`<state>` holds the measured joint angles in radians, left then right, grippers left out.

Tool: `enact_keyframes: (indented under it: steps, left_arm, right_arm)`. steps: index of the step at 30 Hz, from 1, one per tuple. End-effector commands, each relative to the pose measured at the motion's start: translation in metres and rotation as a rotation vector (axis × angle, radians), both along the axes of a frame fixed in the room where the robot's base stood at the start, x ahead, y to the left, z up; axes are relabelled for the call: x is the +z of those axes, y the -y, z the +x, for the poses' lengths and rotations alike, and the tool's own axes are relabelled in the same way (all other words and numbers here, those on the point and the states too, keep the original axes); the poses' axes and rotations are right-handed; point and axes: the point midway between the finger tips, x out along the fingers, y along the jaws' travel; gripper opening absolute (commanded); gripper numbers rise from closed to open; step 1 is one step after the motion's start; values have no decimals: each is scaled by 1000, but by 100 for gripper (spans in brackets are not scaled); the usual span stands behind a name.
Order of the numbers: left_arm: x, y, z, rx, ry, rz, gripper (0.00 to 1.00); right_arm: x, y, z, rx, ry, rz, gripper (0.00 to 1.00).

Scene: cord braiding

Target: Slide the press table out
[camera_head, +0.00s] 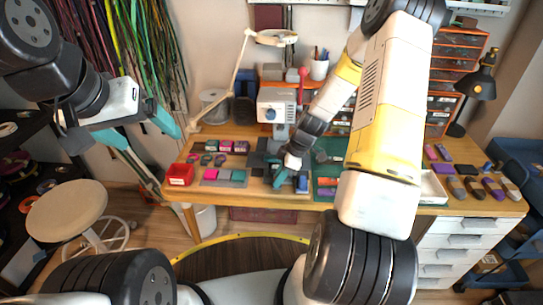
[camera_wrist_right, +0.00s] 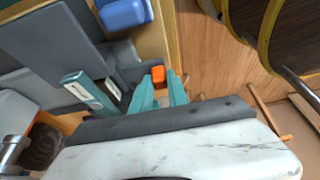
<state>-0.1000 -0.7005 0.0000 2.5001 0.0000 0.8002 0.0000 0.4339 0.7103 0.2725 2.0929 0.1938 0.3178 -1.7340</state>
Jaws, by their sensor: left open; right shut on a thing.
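My right gripper (camera_head: 281,178) is down at these plates near the bench's front edge. In the right wrist view its teal fingers (camera_wrist_right: 158,92) are closed about a small orange piece (camera_wrist_right: 158,75), which looks like a handle. How the piece joins the table is hidden. My left gripper (camera_head: 152,138) is open and empty, left of the bench.
The wooden workbench (camera_head: 440,208) holds a red bin (camera_head: 180,174), colored blocks, a lamp (camera_head: 272,38) and a blue item (camera_wrist_right: 125,14) close to the right gripper. A round stool (camera_head: 66,208) stands at left. The floor before the bench is partly clear.

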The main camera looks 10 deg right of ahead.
Motion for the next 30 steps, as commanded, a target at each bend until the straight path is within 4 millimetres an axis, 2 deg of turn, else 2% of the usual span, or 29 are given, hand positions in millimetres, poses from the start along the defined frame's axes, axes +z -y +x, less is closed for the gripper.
enact_keyframes:
  steps: [10,11,14,24,30]
  left_arm:
    - [0,0,0,0,0,0,87]
    - [0,0,0,0,0,0,87]
    - [0,0,0,0,0,0,87]
    - [0,0,0,0,0,0,87]
    - [0,0,0,0,0,0,87]
  right_arm:
    - [1,-1,-2,1,0,1,0]
    - [1,-1,-2,1,0,1,24]
    - [1,-1,-2,1,0,1,42]
    - [2,0,-2,-1,2,0,42]
    - [23,9,-3,-2,4,-1,42]
